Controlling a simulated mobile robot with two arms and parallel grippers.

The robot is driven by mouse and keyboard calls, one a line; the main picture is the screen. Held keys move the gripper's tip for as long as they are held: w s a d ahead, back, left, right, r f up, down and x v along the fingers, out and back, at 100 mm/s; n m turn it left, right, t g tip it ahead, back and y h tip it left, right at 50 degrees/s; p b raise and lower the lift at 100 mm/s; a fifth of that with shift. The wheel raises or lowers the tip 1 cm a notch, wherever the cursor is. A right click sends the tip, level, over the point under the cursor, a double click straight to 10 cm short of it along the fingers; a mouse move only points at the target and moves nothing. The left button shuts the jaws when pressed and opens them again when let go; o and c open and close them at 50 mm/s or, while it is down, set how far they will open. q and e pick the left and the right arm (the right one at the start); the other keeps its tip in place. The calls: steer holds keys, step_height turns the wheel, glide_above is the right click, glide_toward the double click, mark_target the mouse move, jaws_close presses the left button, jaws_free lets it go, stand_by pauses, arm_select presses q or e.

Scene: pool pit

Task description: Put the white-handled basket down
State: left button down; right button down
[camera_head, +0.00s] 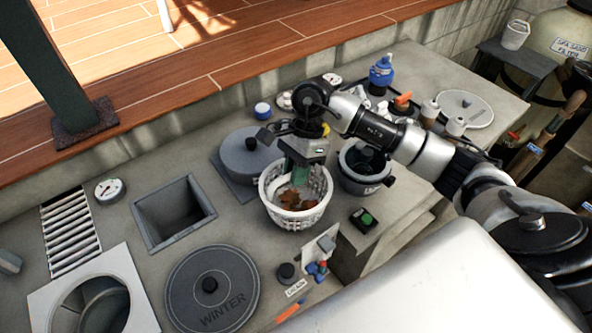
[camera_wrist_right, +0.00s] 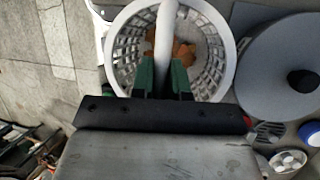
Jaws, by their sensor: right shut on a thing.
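The white-handled basket (camera_head: 295,212) is a round, white, slatted basket in the middle of the head view, with brown leaves (camera_head: 297,199) inside. My right gripper (camera_head: 300,172) is over it, its green fingers reaching down to the handle. In the right wrist view my right gripper (camera_wrist_right: 165,80) is shut on the white handle (camera_wrist_right: 165,35), which runs between the fingers across the basket (camera_wrist_right: 227,60). The basket is at the grey counter (camera_head: 240,225); I cannot tell whether its bottom touches the surface. My left gripper is not in view.
A square opening (camera_head: 174,213) and a round WINTER lid (camera_head: 212,290) are to the left. A black box with a green button (camera_head: 363,220) is at front right.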

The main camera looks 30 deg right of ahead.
steer(key=shift+f, duration=0.85)
steer(key=c, duration=1.1)
jaws_free()
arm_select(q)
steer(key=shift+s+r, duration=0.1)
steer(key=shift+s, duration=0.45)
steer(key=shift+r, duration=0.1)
arm_select(e)
steer(key=shift+r, duration=0.15)
steer(key=shift+r, duration=0.2)
arm_select(q)
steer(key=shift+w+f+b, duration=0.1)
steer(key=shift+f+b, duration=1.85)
steer(key=shift+b, duration=0.05)
arm_select(e)
steer(key=v, duration=1.1)
steer(key=shift+r, duration=0.35)
